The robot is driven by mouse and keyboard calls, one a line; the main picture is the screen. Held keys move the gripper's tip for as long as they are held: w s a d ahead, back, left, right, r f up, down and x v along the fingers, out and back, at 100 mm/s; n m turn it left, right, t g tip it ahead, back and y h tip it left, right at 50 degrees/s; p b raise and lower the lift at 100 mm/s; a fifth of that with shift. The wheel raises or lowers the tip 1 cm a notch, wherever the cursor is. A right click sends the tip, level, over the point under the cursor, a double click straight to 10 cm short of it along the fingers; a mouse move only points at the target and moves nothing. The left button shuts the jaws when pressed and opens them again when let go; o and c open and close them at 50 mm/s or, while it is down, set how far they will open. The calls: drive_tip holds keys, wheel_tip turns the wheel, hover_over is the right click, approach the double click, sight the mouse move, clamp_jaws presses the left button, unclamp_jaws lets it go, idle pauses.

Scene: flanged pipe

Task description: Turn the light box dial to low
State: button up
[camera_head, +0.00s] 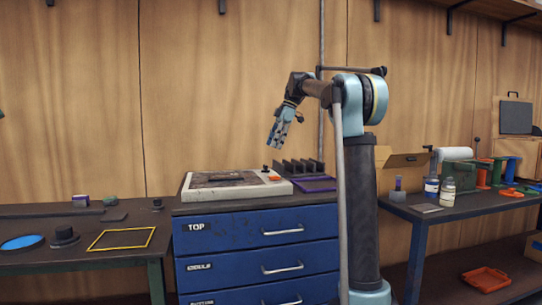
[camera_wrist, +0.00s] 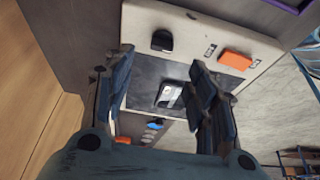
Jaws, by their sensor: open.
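The light box (camera_head: 206,194) is a flat off-white case with a dark top panel, lying on the blue drawer cabinet. Its black dial (camera_head: 265,168) stands at the right part of the top, close to an orange switch (camera_head: 274,178). In the wrist view the light box (camera_wrist: 190,24) fills the upper middle, with the black dial (camera_wrist: 162,41) beyond the fingers and the orange switch (camera_wrist: 235,60) to its right between small labels. My gripper (camera_head: 274,145) is open and empty, pointing down above the box, apart from the dial. Its spread fingers (camera_wrist: 162,62) also show in the wrist view. The dial's setting is unreadable.
A dark slotted rack (camera_head: 300,167) and a purple-edged tray (camera_head: 316,184) lie close behind and right of the box. A left bench (camera_head: 70,262) holds small items. A right bench (camera_head: 440,215) carries a cardboard box (camera_head: 400,170) and bottles. Air above the light box is clear.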

drive_tip(key=shift+v, duration=1.15)
